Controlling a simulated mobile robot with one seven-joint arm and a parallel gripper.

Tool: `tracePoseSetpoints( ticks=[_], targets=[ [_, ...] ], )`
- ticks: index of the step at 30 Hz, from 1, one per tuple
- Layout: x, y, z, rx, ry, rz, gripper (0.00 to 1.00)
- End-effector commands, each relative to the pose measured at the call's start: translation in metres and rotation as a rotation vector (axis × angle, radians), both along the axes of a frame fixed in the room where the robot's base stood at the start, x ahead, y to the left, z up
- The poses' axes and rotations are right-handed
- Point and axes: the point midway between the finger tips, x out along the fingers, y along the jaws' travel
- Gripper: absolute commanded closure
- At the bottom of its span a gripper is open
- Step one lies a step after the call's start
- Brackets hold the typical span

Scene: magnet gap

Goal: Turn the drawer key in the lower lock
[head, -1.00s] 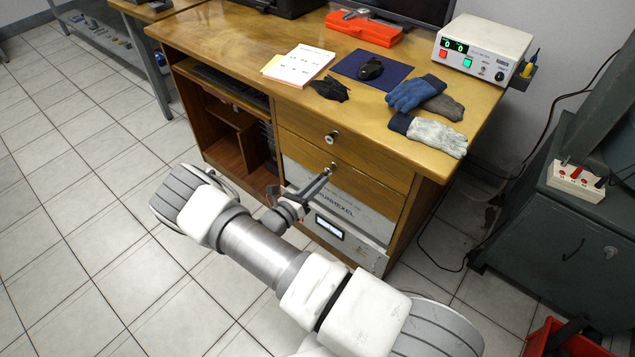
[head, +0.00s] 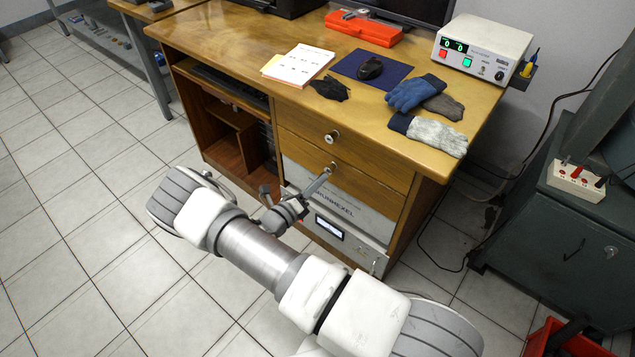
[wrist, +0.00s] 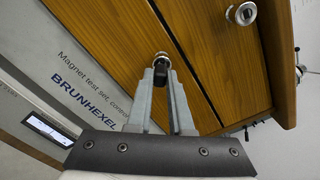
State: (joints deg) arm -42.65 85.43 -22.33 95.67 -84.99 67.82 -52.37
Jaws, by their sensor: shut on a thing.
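My gripper (head: 325,176) reaches up to the lower lock (head: 333,165), a small round metal lock in the lower wooden drawer front. In the wrist view, my gripper (wrist: 161,76) has its two grey fingers shut on the dark head of the drawer key (wrist: 161,66). The key sits at the lower lock (wrist: 160,56), and its shaft is mostly hidden. The wrist view is strongly tilted against the drawer edges. The upper lock (head: 332,137) is in the drawer above, and it also shows in the wrist view (wrist: 242,13).
The wooden desk (head: 235,50) overhangs the drawers. Gloves (head: 430,133), a mouse and a power supply (head: 483,50) lie on its top. A grey instrument panel (head: 345,208) marked BRUNHEXEL is just below the drawers. The floor at the left is clear.

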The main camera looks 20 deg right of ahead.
Motion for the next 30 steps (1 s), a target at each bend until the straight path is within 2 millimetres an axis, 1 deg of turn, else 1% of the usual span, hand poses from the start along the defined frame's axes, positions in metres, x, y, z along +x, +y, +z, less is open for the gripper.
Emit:
tracePoseSetpoints(
  ticks=[1, 9, 19, 30],
  targets=[
    [0.0031, 0.0035, 0.0004, -0.003, 0.007, 0.01, 1.0],
    [0.0034, 0.004, 0.0002, -0.008, 0.016, 0.011, 1.0],
    [0.0034, 0.0044, -0.0002, -0.164, 0.229, 0.012, 1.0],
    [0.0028, 0.0045, -0.0012, -0.186, 0.265, 0.012, 1.0]
  ],
)
